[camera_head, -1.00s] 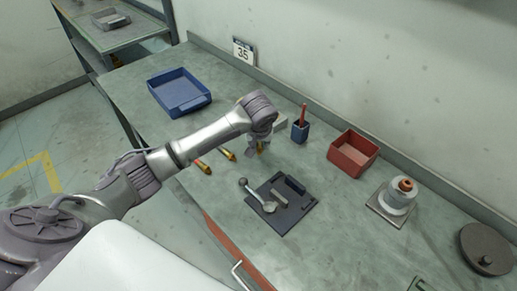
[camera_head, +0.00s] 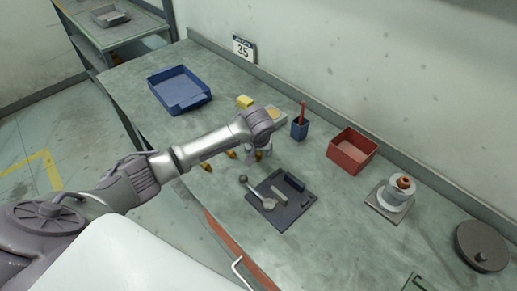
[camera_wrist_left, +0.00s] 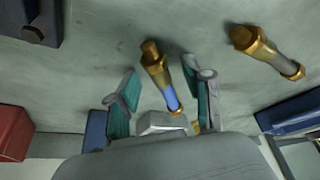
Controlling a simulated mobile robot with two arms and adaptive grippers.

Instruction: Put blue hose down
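The blue hose (camera_wrist_left: 170,92) has brass ends and a blue middle. In the left wrist view it lies between the two fingers of my left gripper (camera_wrist_left: 163,88), with gaps visible on both sides, so the fingers look open. In the head view the left gripper (camera_head: 257,156) is low over the table behind the dark plate, with a brass end showing at it. Its fingers are small there and partly hidden by the wrist. A second brass-ended hose (camera_wrist_left: 268,53) lies apart on the table. My right gripper is not in view.
A dark plate with fittings (camera_head: 282,213) lies in front. A blue tray (camera_head: 178,108) stands at back left. Left front table is clear.

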